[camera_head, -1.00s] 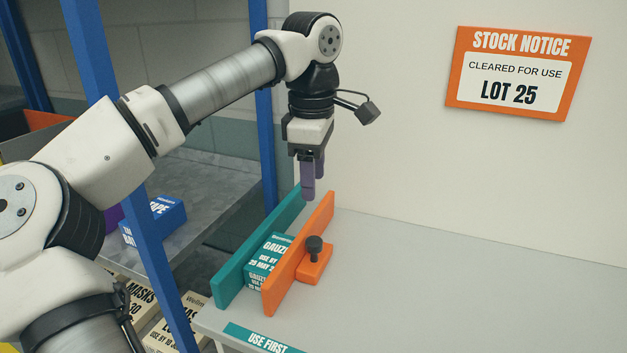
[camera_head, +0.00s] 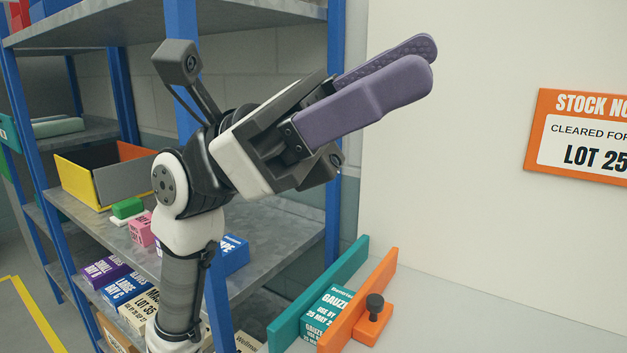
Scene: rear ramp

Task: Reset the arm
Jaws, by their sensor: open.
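My gripper (camera_head: 405,72) is raised high in the middle of the view, its two purple fingers pointing up and to the right. The fingers are apart, with nothing between them. My arm is folded up in front of the shelf rack. Well below the gripper, a teal gauze box (camera_head: 327,312) stands between a teal rail (camera_head: 318,292) and an orange rail (camera_head: 360,298) on the pale table. The gripper touches none of these.
A blue-posted rack (camera_head: 185,30) with grey shelves stands behind and left of my arm. It holds a yellow and grey bin (camera_head: 95,180), a green item (camera_head: 127,208) and several labelled boxes. An orange stock notice (camera_head: 580,135) hangs on the wall at right. The table's right part is clear.

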